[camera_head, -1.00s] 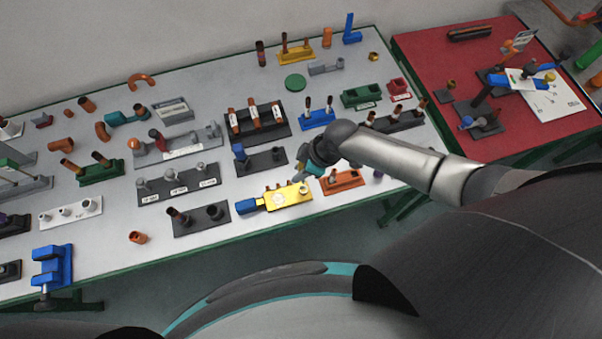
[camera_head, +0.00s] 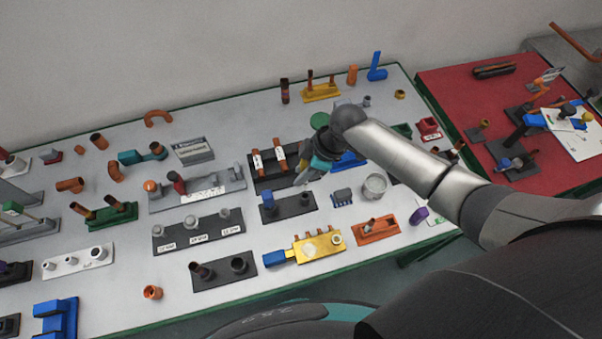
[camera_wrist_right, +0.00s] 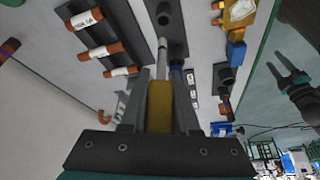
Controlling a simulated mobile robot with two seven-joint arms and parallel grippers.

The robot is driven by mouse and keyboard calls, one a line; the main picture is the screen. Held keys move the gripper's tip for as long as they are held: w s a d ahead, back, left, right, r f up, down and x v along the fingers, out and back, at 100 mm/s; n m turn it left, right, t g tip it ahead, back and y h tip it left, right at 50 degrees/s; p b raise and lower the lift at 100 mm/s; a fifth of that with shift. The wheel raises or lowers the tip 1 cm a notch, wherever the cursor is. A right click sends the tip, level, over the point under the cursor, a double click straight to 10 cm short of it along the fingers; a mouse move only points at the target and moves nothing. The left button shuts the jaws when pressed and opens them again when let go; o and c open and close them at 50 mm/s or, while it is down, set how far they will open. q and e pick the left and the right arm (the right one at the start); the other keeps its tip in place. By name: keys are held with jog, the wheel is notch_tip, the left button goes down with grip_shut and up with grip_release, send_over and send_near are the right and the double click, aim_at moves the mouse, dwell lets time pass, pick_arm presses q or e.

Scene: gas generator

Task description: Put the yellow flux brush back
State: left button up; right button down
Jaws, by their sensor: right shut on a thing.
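The yellow flux brush is in my right gripper (camera_wrist_right: 160,88). Its yellow handle (camera_wrist_right: 159,106) is between the fingers in the right wrist view, and a thin grey shaft points away toward a dark base with a round post (camera_wrist_right: 163,12). In the head view my right gripper (camera_head: 304,174) is above the table, by the right end of the dark rack of copper pipes (camera_head: 262,181); the brush is hard to make out there. My left gripper (camera_wrist_right: 272,69) seems to show in the right wrist view, its fingers apart and empty.
A dark base with a blue block (camera_head: 288,207), a clear cup (camera_head: 374,187), a yellow block (camera_head: 318,246) and an orange block (camera_head: 377,229) crowd the table (camera_head: 120,290) below my right gripper. A red table (camera_head: 460,93) stands at the right.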

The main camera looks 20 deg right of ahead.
jog(key=b, duration=0.3)
send_over(301, 195)
notch_tip(301, 195, down, 4)
jog(key=shift+f, duration=0.35)
pick_arm(q)
jog(key=f, duration=0.3)
jog(key=shift+w+d+f, duration=0.1)
jog(key=shift+d+f, duration=0.05)
jog(key=shift+d, duration=0.05)
pick_arm(e)
jog(key=shift+d+r, duration=0.1)
pick_arm(q)
jog(key=shift+s+r, duration=0.2)
jog(key=shift+s, duration=0.05)
dwell(0.6)
jog(key=shift+f, duration=0.15)
pick_arm(e)
jog(key=shift+f, duration=0.25)
pick_arm(q)
jog(key=shift+f+b, duration=2.1)
jog(key=shift+b, duration=0.1)
pick_arm(e)
jog(key=shift+f, duration=2.5)
pick_arm(q)
jog(key=shift+f, duration=0.1)
pick_arm(e)
jog(key=shift+f, duration=0.1)
